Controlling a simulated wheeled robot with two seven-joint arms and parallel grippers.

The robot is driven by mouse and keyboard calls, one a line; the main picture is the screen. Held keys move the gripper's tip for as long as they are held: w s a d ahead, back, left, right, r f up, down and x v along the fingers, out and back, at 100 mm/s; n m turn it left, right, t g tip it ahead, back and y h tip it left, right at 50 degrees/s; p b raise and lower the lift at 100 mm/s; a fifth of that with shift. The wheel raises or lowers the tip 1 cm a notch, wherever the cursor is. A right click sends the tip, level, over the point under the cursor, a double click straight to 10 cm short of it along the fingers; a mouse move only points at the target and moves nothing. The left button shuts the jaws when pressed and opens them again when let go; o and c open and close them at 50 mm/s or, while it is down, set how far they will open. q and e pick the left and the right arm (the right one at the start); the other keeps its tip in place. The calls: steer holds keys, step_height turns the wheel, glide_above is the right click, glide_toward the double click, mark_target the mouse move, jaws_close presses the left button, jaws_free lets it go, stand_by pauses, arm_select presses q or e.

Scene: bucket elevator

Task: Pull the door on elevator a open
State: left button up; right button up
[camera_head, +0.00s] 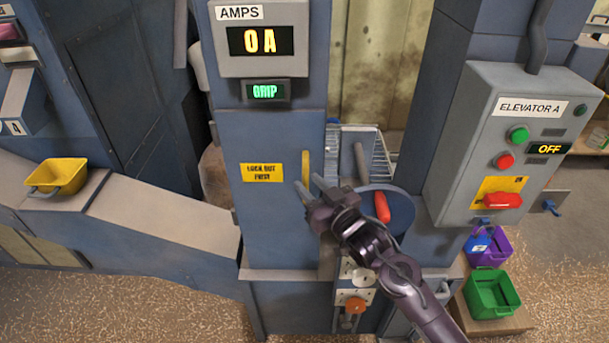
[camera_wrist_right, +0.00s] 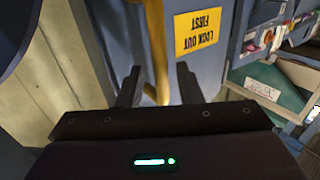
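The blue door (camera_head: 270,222) of the elevator housing carries a yellow "LOCK OUT FIRST" label (camera_head: 262,173) and a yellow upright handle (camera_head: 306,166) near its right edge. The door looks shut. My right gripper (camera_head: 308,188) is at the lower end of the handle. In the right wrist view, the handle (camera_wrist_right: 156,50) passes between the two open fingers (camera_wrist_right: 160,85), with a gap visible on each side. My left gripper is not in view.
The elevator A control box (camera_head: 520,140) at right reads OFF and has a red switch (camera_head: 502,201). Above the door, the displays read 0 A (camera_head: 261,41) and GRIP (camera_head: 265,91). Purple (camera_head: 490,250) and green (camera_head: 490,296) buckets stand lower right.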

steer(key=shift+x, duration=1.2)
jaws_close()
